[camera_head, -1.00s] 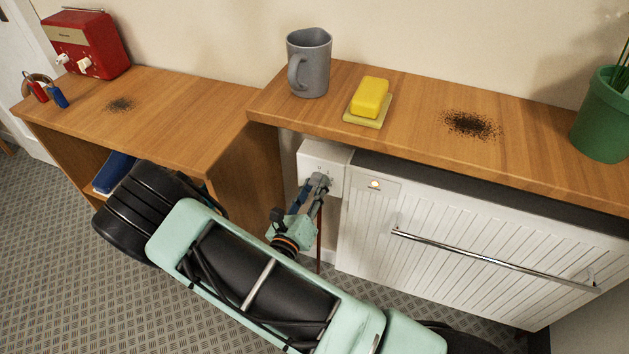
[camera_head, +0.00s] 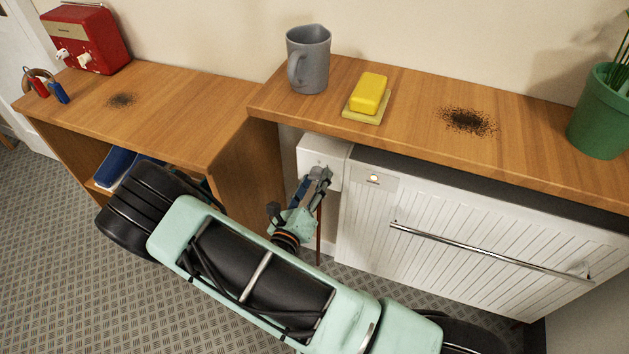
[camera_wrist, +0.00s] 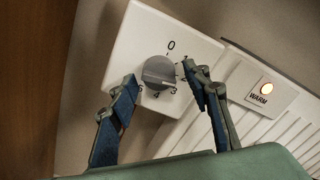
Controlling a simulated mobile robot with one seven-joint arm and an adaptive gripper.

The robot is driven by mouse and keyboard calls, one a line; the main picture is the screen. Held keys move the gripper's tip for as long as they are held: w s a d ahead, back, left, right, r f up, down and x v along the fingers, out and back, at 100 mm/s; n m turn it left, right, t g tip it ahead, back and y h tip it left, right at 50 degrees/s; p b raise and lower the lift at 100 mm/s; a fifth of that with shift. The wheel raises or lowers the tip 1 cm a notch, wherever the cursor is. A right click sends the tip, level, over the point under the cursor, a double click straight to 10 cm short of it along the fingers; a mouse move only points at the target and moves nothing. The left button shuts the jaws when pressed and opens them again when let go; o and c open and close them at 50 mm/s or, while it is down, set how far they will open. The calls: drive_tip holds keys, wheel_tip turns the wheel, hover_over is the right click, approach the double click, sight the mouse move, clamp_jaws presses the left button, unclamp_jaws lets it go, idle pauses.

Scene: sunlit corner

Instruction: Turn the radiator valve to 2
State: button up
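The radiator valve is a grey round knob (camera_wrist: 158,72) on a white box (camera_wrist: 136,45), which shows under the shelf in the head view (camera_head: 312,149). A 0 is printed above the knob, with more numbers around its right and lower sides; my right finger partly covers the right of the scale. The knob's grip bar lies roughly across, sloping slightly down to the right, but I cannot tell exactly which number it marks. My gripper (camera_wrist: 160,75) is open, its two blue-padded fingers apart on either side of the knob, with visible gaps. It also shows in the head view (camera_head: 318,176).
The white radiator (camera_head: 480,245) has a chrome rail and a lit WARM lamp (camera_wrist: 266,88). The wooden shelf above (camera_head: 410,112) holds a grey mug (camera_head: 309,60), a yellow butter block (camera_head: 370,93) and a green plant pot (camera_head: 600,115). A lower wooden cabinet (camera_head: 190,125) stands left.

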drive_tip(key=v, duration=1.2)
drive_tip(key=shift+r, duration=0.15)
idle(0.3)
